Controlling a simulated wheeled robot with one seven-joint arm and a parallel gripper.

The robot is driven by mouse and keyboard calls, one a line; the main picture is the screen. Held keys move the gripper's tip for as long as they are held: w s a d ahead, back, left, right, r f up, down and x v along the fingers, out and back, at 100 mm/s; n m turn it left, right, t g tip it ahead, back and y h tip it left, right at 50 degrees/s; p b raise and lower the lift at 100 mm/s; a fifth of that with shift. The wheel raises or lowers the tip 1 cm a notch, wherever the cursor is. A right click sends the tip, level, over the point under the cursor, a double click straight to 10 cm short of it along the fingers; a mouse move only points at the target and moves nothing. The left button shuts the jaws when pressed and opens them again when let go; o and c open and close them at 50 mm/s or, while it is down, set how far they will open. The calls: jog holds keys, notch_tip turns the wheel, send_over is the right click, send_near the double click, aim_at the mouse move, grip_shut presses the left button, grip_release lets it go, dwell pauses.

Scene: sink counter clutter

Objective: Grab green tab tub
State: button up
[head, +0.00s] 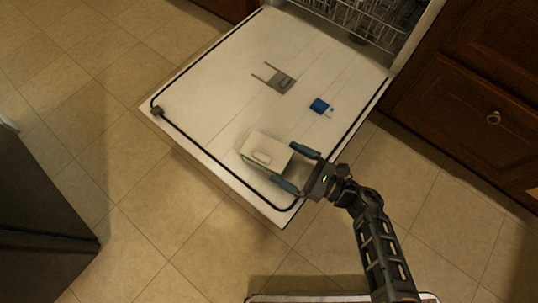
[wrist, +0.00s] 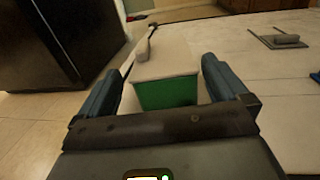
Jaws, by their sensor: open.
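The green tab tub (head: 265,152) has a pale lid with a raised middle and lies on the open dishwasher door near its outer end. In the wrist view the tub (wrist: 167,93) shows a green side facing me under a whitish lid. My gripper (head: 288,166) is open at the tub's right side, fingers pointing toward it. In the wrist view the blue fingers of my gripper (wrist: 160,88) stand on the left and right of the tub, with a gap visible on the right. I cannot tell whether either finger touches it.
The white dishwasher door (head: 215,95) lies flat. A grey latch-like part (head: 280,82) and a blue object (head: 319,105) are on it, away from the tub. The dish rack (head: 362,20) is at the back. Wooden drawers (head: 470,95) stand at right, a dark appliance (head: 40,200) at left.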

aim_at(271, 153)
jog(key=shift+f+b+x, duration=0.15)
jog(key=shift+b+x, duration=0.1)
jog(key=shift+x, duration=0.7)
jog(key=shift+f+b+x, duration=0.2)
jog(key=shift+b+x, duration=0.1)
jog(key=shift+x, duration=0.7)
jog(key=shift+f+b+x, duration=0.15)
jog(key=shift+b+x, duration=0.1)
jog(key=shift+x, duration=0.7)
jog(key=shift+w+d, duration=0.1)
jog(key=shift+w, duration=0.05)
jog(key=shift+c, duration=0.3)
jog(key=c, duration=0.8)
jog(key=shift+r, duration=0.15)
jog(key=shift+c, duration=0.2)
